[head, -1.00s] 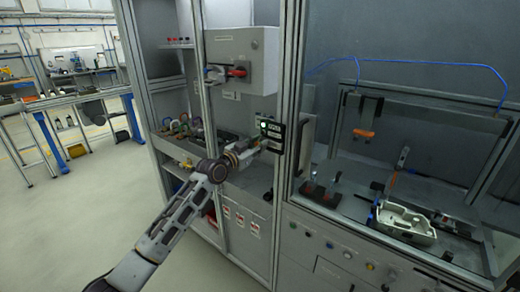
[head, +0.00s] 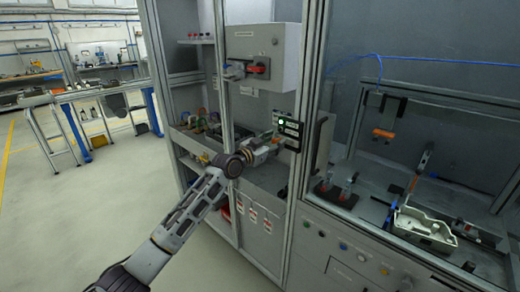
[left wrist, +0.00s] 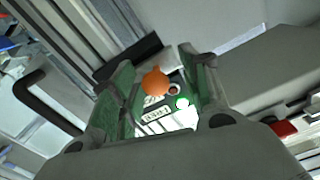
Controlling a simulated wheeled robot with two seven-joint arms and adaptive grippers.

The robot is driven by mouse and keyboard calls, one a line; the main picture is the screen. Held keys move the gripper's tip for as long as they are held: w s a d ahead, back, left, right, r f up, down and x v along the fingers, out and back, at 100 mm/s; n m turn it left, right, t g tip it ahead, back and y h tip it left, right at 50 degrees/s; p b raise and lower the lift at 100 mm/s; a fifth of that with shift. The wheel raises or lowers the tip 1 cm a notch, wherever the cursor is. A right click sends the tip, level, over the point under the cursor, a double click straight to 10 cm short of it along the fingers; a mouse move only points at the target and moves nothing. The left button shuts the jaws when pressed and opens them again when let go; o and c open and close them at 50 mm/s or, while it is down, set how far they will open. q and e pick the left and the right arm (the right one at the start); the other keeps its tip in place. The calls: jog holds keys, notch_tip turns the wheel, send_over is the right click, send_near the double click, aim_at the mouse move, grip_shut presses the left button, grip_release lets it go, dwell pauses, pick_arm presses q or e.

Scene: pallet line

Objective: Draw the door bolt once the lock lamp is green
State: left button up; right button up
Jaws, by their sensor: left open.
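The black lock panel (head: 290,132) is on the door-frame post of the cabinet, with light label plates. An orange knob (left wrist: 154,82), likely the bolt's, lies between these fingers, with clear space on both sides. The bolt's body is mostly hidden. My right gripper is out of view.
A grey switch box (head: 262,55) with a red rotary handle (head: 257,68) hangs above. A black bar handle (left wrist: 32,88) shows at left in the wrist view. A right-hand bay holds a pale tray (head: 425,228). Open floor lies left.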

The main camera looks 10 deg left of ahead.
pick_arm(q)
jog(key=v, duration=1.1)
jog(key=shift+s+a, duration=0.25)
jog(key=shift+s, duration=0.05)
dwell(0.6)
